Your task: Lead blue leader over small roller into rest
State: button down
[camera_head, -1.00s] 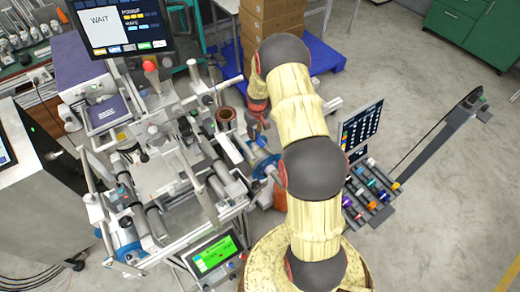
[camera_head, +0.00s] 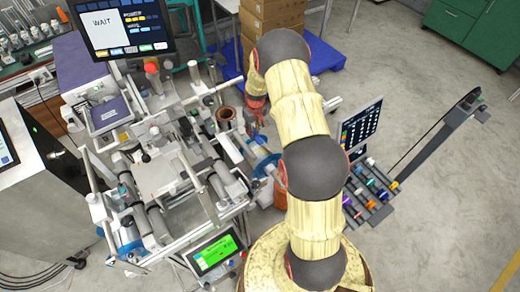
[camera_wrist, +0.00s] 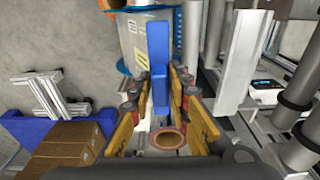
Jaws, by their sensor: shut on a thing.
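The blue leader (camera_wrist: 158,45) is an upright blue strip in the wrist view. My gripper (camera_wrist: 160,88) has yellow-orange fingers and is shut on its lower part. Behind the leader is a silvery reel or roll (camera_wrist: 132,38) with a blue rim. In the head view my gripper (camera_head: 258,118) is beside the machine, partly behind my own arm, and the leader is too small to make out clearly there. I cannot tell which of the machine's rollers (camera_head: 215,180) is the small roller, and the rest cannot be made out.
A copper-coloured ring (camera_wrist: 168,140) lies below my fingers. Metal bars and cylinders (camera_wrist: 295,100) stand at the right. Cardboard boxes (camera_head: 270,25) sit on a blue pallet (camera_head: 328,57) behind. A rack with coloured spools (camera_head: 370,190) stands right of my arm. Open floor (camera_head: 420,80) lies beyond.

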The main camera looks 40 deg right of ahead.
jog(key=shift+a, duration=0.15)
jog(key=shift+w+a, duration=0.15)
jog(key=shift+a, duration=2.2)
jog(key=shift+a+r, duration=0.1)
jog(key=a+r+p, duration=0.4)
jog(key=a+r, duration=0.3)
jog(key=shift+w+r+p, duration=0.15)
jog(key=shift+w+p, duration=0.05)
jog(key=shift+p, duration=0.1)
dwell(0.8)
jog(key=shift+a, duration=0.1)
dwell(1.4)
